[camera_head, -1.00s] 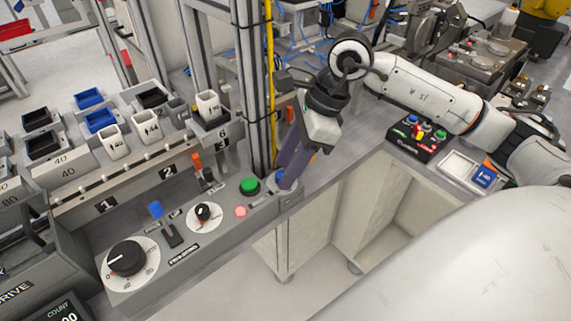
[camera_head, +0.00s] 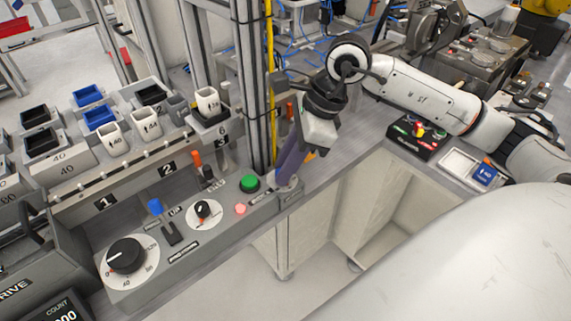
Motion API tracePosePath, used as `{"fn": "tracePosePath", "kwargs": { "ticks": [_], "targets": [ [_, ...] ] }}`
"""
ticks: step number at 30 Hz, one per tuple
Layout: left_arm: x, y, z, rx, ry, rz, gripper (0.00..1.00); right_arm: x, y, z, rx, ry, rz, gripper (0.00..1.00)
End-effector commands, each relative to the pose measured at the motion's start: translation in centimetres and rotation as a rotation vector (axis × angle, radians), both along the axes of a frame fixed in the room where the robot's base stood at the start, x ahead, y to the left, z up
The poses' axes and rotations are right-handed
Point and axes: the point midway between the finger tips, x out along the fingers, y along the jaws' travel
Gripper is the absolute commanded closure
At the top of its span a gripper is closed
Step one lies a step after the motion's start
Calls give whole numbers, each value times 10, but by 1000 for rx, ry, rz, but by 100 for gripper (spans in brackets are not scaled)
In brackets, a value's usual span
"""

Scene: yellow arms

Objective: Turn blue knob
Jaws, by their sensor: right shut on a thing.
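My right gripper (camera_head: 286,178) reaches down to the right end of the grey control panel (camera_head: 190,238), beside the green button. Its purple-grey fingers are shut on the knob there. The knob is hidden behind the fingers now; a bit of blue showed at that spot in the earlier view. My left gripper is not in view.
The green button (camera_head: 250,183) and a pink button (camera_head: 240,209) sit just left of the fingers. A metal post with a yellow cable stands close behind.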

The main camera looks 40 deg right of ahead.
Motion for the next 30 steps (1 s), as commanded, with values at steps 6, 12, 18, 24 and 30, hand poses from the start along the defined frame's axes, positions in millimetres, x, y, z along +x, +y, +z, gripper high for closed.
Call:
{"fn": "tracePosePath", "kwargs": {
  "ticks": [6, 12, 18, 24, 30],
  "targets": [
    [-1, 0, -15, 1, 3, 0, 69, -1, 1, -2, -2, -4, -131, 100],
    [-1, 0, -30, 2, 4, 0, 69, -2, 2, -2, -2, -6, -309, 100],
    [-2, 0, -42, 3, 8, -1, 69, -2, 3, -2, -1, -7, -499, 100],
    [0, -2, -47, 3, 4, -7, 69, -3, 5, -1, 0, -7, -680, 100],
    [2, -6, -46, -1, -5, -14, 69, -3, 6, 0, 1, -5, -830, 100]
  ]
}}
